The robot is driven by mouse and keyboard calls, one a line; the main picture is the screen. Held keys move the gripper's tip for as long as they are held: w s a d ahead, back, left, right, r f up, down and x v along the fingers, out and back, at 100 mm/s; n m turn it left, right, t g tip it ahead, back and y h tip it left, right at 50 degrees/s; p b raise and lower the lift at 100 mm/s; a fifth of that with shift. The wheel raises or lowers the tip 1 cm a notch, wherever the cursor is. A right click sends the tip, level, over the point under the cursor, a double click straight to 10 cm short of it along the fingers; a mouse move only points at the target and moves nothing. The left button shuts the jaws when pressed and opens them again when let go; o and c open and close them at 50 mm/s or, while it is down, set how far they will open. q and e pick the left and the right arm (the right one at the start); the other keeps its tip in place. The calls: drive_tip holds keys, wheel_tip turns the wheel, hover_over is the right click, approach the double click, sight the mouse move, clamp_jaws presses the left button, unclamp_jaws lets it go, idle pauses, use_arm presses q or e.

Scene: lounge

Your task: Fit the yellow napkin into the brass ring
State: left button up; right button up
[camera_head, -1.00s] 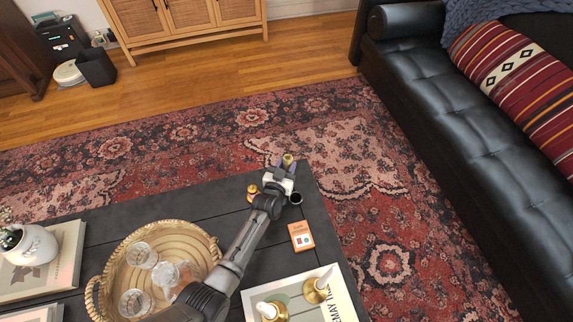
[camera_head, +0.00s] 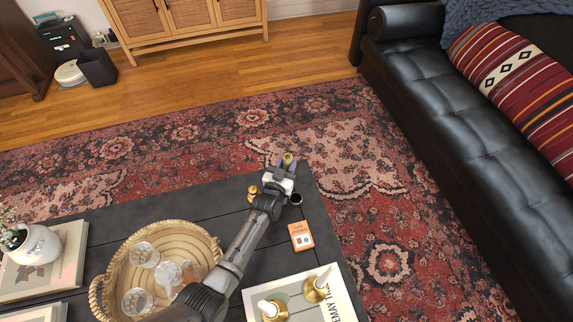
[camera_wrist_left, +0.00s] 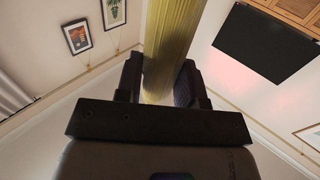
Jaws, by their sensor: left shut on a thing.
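My left gripper (camera_head: 286,168) is above the far right corner of the dark table, with its fingers pointing away from me. It is shut on the yellow napkin (camera_wrist_left: 172,45); in the left wrist view the napkin is a long rolled shape between the two fingers, running out past the top edge. In the head view only a small yellow end of the napkin (camera_head: 288,157) shows at the fingertips. A small brass-coloured thing (camera_head: 252,189), probably the brass ring, is on the table just left of the gripper. Its opening is too small to make out. My right gripper is not in view.
A small dark cup (camera_head: 296,199) stands beside the gripper. An orange card box (camera_head: 301,236) lies nearer. A woven tray (camera_head: 207,240) with several glasses is at left; brass candlesticks (camera_head: 317,289) stand on a book at the front. The table edge is close to the gripper.

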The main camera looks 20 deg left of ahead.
use_arm(q)
drive_tip(key=shift+f+b, duration=0.3)
drive_tip(key=shift+f, duration=0.05)
idle(0.3)
drive_tip(key=shift+f+b, duration=0.5)
drive_tip(key=shift+f, duration=0.15)
drive_tip(key=shift+p, duration=0.3)
idle(0.5)
drive_tip(key=shift+s+p, duration=0.1)
drive_tip(key=shift+p, duration=0.2)
idle(0.4)
drive_tip(key=shift+f, duration=0.2)
